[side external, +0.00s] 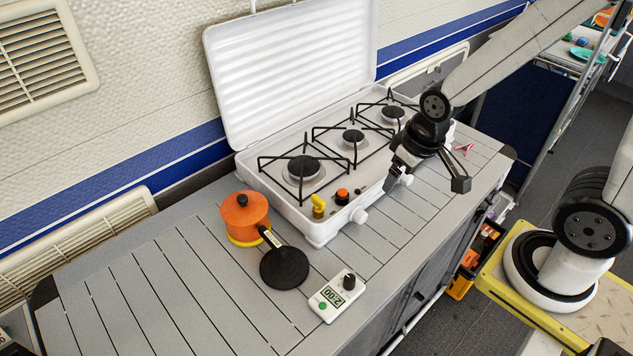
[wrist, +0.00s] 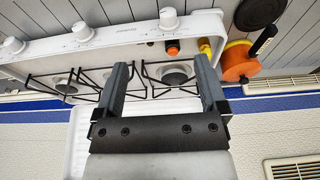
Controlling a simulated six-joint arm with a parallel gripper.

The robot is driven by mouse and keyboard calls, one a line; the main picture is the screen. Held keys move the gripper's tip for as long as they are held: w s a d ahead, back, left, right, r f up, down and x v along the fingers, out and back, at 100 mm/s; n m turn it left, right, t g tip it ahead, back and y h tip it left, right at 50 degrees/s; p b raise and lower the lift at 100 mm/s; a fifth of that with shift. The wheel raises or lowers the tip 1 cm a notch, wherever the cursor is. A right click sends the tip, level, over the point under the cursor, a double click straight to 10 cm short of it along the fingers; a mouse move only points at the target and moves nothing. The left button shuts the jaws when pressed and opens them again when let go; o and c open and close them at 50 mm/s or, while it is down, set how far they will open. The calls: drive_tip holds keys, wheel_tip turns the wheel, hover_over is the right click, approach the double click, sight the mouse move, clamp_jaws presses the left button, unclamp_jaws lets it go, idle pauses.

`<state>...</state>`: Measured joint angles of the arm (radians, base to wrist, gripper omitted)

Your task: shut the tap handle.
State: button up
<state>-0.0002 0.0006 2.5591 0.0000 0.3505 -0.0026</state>
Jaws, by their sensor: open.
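The yellow tap handle (side external: 318,205) stands at the front left corner of the white stove (side external: 326,229), just left of an orange-red knob (side external: 342,196). In the wrist view the yellow handle (wrist: 205,46) shows close beside the right fingertip, with the orange-red knob (wrist: 172,48) between the fingers in the picture. My gripper (side external: 398,178) is open and empty over the front right part of the stove, apart from the handle. It also shows open in the wrist view (wrist: 160,63). The handle's exact angle is too small to tell.
Black pan supports (side external: 352,137) rise along the stove, and its lid (side external: 292,70) stands open behind. An orange pot (side external: 245,213), a black disc-shaped item (side external: 284,267) and a white timer (side external: 338,295) are on the counter at left.

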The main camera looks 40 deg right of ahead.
drive_tip(key=w+a+n+g, duration=0.1)
drive_tip(key=w+a+n, duration=0.3)
drive_tip(key=w+n, duration=0.35)
drive_tip(key=n+g, duration=0.2)
drive_tip(key=n, duration=0.9)
hover_over(318, 198)
drive_tip(key=shift+f+m, duration=0.25)
drive_tip(key=shift+f, duration=1)
drive_tip(key=shift+f, duration=0.15)
drive_tip(key=shift+f, duration=3.75)
drive_tip(key=shift+c, duration=0.2)
clamp_jaws()
